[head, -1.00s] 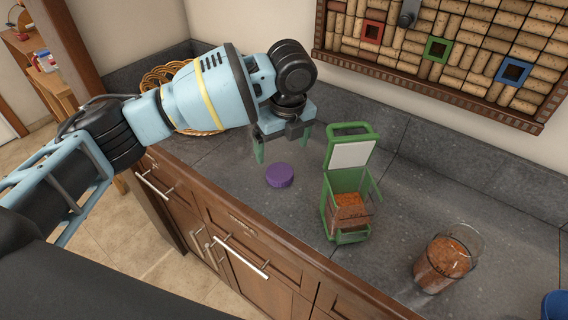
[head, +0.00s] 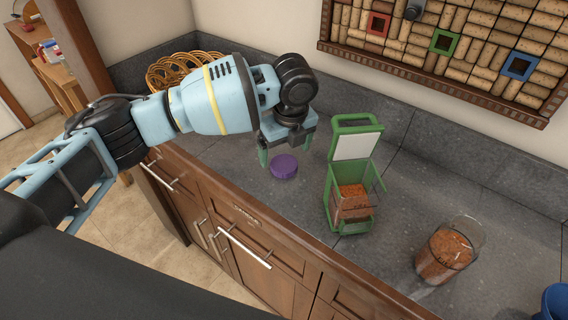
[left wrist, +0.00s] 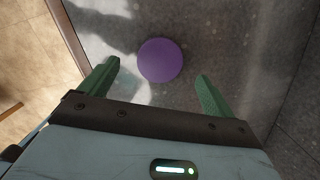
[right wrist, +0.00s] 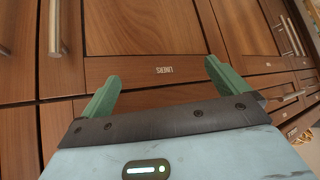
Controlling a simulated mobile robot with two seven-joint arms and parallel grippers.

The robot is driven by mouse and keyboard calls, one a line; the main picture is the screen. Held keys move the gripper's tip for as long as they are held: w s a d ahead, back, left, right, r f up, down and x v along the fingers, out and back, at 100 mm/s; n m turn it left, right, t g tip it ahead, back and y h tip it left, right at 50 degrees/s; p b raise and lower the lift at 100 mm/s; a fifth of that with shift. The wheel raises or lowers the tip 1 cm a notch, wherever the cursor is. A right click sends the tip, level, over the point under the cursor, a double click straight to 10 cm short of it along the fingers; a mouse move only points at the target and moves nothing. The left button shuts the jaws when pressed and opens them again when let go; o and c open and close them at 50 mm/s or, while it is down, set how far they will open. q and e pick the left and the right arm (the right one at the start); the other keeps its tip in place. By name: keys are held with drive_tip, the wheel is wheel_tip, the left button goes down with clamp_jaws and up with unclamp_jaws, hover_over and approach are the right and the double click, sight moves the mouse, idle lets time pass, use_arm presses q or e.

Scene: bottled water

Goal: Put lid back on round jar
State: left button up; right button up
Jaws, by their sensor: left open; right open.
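The purple round lid (head: 284,167) lies flat on the grey countertop. My left gripper (head: 285,150) is open and empty above the counter, over the lid. In the left wrist view the lid (left wrist: 160,60) shows between and just beyond the two green fingertips (left wrist: 158,75), not touched by them. The round glass jar (head: 446,250) stands open on the counter at the right, filled with orange-brown contents. My right gripper (right wrist: 163,75) is open and empty, facing wooden cabinet fronts; it does not show in the head view.
A green-framed square container (head: 350,195) with its lid raised stands between the purple lid and the round jar. A wicker basket (head: 180,68) is at the back left. A blue object (head: 555,302) is at the right edge. A cork board (head: 450,50) hangs on the wall.

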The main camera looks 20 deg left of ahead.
sight(284, 163)
use_arm(q)
drive_tip(key=shift+w+a+f, duration=0.1)
drive_tip(key=shift+a+f, duration=0.05)
drive_tip(key=shift+f, duration=1.75)
drive_tip(key=c, duration=1)
